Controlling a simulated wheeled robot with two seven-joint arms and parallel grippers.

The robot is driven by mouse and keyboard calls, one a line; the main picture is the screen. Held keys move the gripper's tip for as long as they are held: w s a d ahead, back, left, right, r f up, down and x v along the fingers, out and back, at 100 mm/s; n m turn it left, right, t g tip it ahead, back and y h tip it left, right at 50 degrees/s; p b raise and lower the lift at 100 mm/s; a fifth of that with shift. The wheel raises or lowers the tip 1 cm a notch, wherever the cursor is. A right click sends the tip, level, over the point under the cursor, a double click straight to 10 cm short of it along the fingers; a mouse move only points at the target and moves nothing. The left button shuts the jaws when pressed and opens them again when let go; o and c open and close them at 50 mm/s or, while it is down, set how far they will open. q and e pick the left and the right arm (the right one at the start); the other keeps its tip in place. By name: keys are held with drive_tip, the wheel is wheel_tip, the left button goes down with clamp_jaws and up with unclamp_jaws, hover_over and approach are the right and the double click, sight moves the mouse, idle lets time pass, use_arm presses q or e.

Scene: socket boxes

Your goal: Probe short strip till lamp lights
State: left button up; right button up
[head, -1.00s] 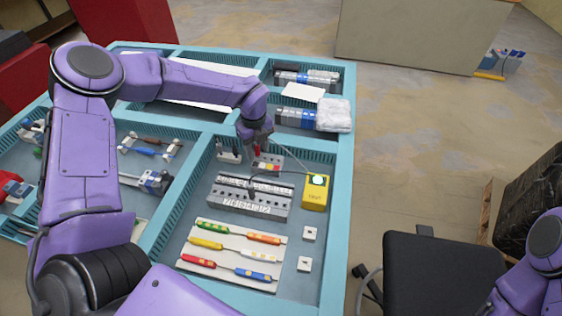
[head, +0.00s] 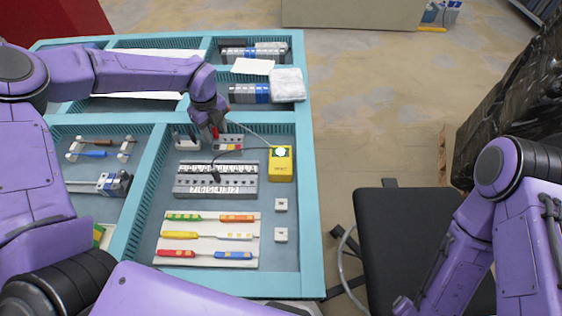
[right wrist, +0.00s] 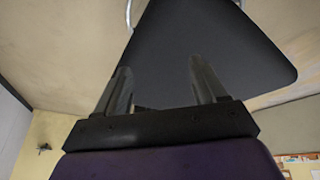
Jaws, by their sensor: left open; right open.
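The short strip (head: 228,143), a small grey block with red and yellow patches, sits in the right compartment of the teal tray. My left gripper (head: 214,128) is open just above its left end. A red probe (head: 214,133) shows at the fingertips; whether they touch it is too small to tell. The yellow tester box (head: 281,172) stands to the right, with a bright whitish-green lamp (head: 280,152) on top. A dark probe (head: 216,176) rests on the long grey strips (head: 215,192). My right gripper (right wrist: 162,88) is open and empty in the right wrist view.
A white board (head: 208,262) with several coloured handled tools lies in front of the strips. Two small white switches (head: 280,235) lie to its right. A black chair (head: 410,245) stands right of the teal tray (head: 311,215), close to my right arm.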

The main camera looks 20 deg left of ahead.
use_arm(q)
clamp_jaws()
drive_tip(key=shift+r+p, duration=1.15)
drive_tip(key=shift+r, duration=0.7)
